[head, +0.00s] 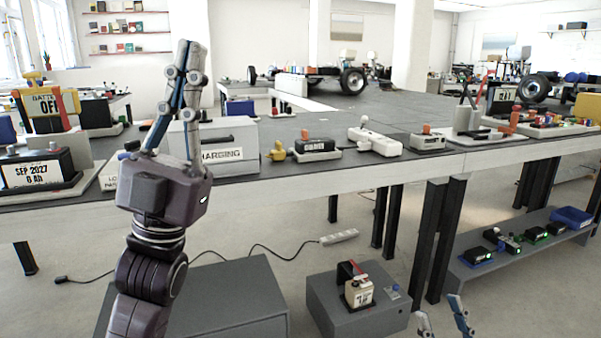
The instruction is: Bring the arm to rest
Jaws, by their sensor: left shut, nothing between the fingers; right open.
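My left arm (145,285) comes in from the bottom left and stands raised. Its gripper (190,48) points straight up with its fingers together and nothing between them, in front of the long grey bench in the picture. My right gripper (440,308) shows only as two fingertips at the bottom edge, spread apart and empty. The rest of the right arm is out of view.
The long bench (395,166) carries a grey charging box (237,135), a white device (375,141) and several small units. Below are a grey cabinet (240,298), a grey box (385,318) with a small battery, and a low shelf (480,283).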

